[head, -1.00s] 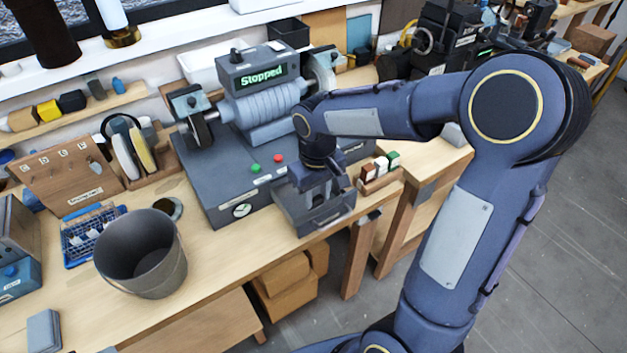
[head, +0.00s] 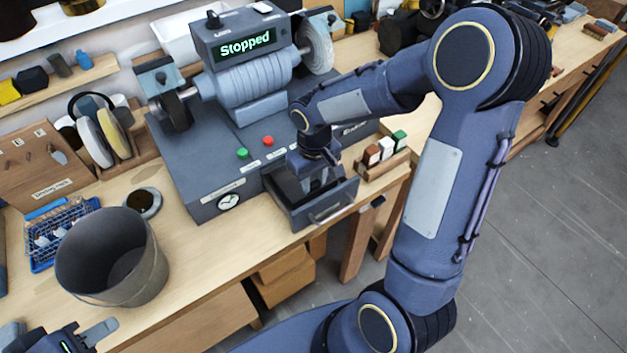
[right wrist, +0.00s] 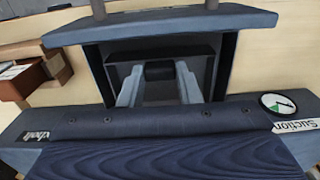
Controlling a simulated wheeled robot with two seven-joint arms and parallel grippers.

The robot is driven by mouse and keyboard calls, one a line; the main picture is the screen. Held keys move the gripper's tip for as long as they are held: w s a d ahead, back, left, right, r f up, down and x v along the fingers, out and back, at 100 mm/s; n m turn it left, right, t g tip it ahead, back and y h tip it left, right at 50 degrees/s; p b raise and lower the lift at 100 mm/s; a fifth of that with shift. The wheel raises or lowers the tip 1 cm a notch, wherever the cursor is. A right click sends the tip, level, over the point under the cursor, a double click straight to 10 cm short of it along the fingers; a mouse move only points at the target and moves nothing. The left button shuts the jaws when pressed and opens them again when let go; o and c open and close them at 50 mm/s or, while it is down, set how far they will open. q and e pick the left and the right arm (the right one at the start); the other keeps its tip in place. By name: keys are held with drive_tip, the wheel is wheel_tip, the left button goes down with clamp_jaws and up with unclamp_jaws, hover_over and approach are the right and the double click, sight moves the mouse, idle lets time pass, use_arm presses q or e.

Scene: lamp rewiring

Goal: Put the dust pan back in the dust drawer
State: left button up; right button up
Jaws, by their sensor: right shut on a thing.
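The dust drawer (head: 325,212) stands pulled out at the front right of the grey grinding machine's base, its handle facing the table edge. In the right wrist view the drawer's front wall (right wrist: 240,18) lies across the top. My right gripper (head: 317,183) reaches down into the drawer from above. In the right wrist view its two fingers (right wrist: 159,88) are shut on a small black grip of the dark dust pan (right wrist: 200,46), which sits within the drawer walls. The pan's underside is hidden. My left gripper (head: 85,338) shows only partly at the bottom left, apart from the drawer.
The grinding machine (head: 250,90) reads "Stopped". A grey bucket (head: 112,265) stands at the table's front left. A rack with several coloured blocks (head: 383,160) is close to the drawer's right side. A blue wire basket (head: 50,245) lies left of the bucket.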

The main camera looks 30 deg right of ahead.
drive_tip(key=shift+s+a+r, duration=0.15)
drive_tip(key=shift+r, duration=0.05)
drive_tip(key=shift+f, duration=0.25)
drive_tip(key=o, duration=1)
drive_tip(key=shift+c, duration=0.2)
drive_tip(key=shift+r, duration=0.1)
wheel_tip(320, 180, up, 11)
drive_tip(key=s+a+m+t+y, duration=0.1)
drive_tip(key=s+a+t+y, duration=0.1)
drive_tip(key=s, duration=0.6)
drive_tip(key=s+a+r+m+t+y, duration=0.1)
drive_tip(key=s+a+t, duration=0.1)
drive_tip(key=s, duration=0.7)
drive_tip(key=shift+m+t+y, duration=0.3)
drive_tip(key=shift+t+y, duration=0.1)
drive_tip(key=shift+t, duration=0.4)
